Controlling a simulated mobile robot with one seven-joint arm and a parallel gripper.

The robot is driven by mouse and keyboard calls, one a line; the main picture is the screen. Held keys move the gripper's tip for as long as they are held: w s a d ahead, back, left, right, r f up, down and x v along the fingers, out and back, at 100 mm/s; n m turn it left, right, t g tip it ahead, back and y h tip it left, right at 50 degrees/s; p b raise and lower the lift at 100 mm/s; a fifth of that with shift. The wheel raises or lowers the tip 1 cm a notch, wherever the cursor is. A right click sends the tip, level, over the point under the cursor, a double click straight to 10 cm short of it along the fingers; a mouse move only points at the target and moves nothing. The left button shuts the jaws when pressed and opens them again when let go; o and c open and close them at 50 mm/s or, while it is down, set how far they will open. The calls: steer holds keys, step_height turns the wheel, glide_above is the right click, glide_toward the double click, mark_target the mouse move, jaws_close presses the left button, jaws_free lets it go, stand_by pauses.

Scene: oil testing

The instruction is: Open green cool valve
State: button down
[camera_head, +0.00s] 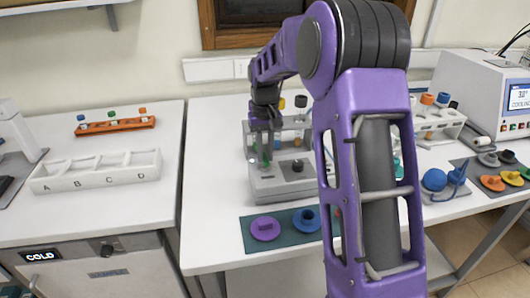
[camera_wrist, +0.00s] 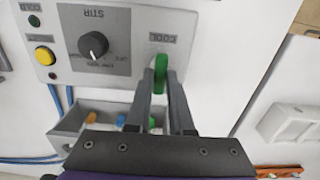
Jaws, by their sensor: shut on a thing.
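The green cool valve (camera_wrist: 160,72) is a green handle on the grey panel of the stirring device, beside a label reading COOL. In the wrist view my gripper (camera_wrist: 160,88) has its two dark fingers closed around the handle from either side. In the head view the device (camera_head: 290,185) stands on the white table, and my gripper (camera_head: 264,150) reaches down at its left side. A bit of green shows there between the fingers. My arm hides the right part of the device.
A black STIR knob (camera_wrist: 93,44) and a yellow button (camera_wrist: 44,56) share the panel. A green mat (camera_head: 290,240) with a purple piece (camera_head: 265,228) and a blue piece (camera_head: 306,220) lies in front. A white labelled rack (camera_head: 100,172) stands on the left counter.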

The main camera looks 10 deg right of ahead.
mark_target(265, 157)
steer(key=c, duration=0.8)
jaws_free()
step_height(265, 157, up, 18)
steer(key=shift+f, duration=0.25)
